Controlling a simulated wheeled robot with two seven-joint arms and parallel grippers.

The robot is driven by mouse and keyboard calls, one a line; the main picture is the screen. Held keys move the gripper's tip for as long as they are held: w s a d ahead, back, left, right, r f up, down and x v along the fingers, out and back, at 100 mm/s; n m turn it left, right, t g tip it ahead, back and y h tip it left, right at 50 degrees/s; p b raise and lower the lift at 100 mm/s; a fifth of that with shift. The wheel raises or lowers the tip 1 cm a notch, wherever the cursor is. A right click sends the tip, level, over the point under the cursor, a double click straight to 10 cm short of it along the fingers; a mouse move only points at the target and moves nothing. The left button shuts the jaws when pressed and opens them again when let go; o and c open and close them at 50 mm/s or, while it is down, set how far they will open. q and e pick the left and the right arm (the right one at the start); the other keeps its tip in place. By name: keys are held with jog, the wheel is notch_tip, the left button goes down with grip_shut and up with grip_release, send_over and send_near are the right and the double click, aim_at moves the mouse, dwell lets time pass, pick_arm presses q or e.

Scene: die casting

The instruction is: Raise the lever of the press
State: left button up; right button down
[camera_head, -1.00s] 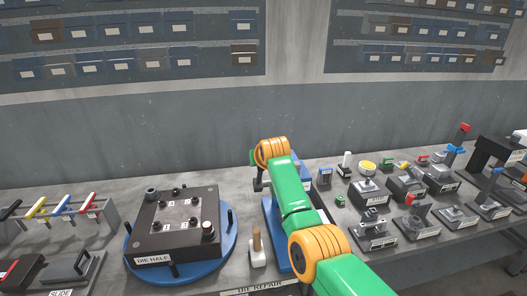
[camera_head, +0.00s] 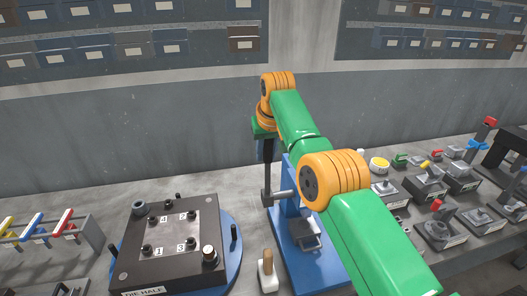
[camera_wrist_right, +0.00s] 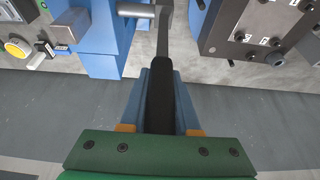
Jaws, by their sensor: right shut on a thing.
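The blue press (camera_head: 297,252) stands on the bench in the middle of the head view, partly hidden by my right arm. Its dark lever (camera_head: 267,172) stands about upright on the press's left side, joined at its lower end to a grey shaft. My right gripper (camera_head: 262,148) is at the lever's upper end. In the right wrist view, the blue fingers of my right gripper (camera_wrist_right: 160,78) are shut on the lever's black grip (camera_wrist_right: 160,100). The lever's grey arm (camera_wrist_right: 163,38) runs from there to the shaft. My left gripper is not in view.
A black die half (camera_head: 170,262) on a blue round plate is left of the press. A wooden-handled tool (camera_head: 268,272) stands between them. Several small fixtures (camera_head: 430,180) fill the bench's right side. Coloured-handled tools (camera_head: 35,228) are on a rack at the left.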

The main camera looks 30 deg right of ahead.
dwell(0.3)
jog(key=c, duration=0.9)
grip_release()
jog(key=shift+c, duration=0.2)
jog(key=o, duration=0.3)
jog(key=shift+w+f, duration=0.1)
jog(key=shift+r, duration=0.3)
jog(key=v, duration=0.6)
jog(key=shift+s+a+r, duration=0.1)
jog(key=shift+s+r, duration=0.15)
jog(key=shift+s, duration=0.05)
jog(key=shift+w+f, duration=0.1)
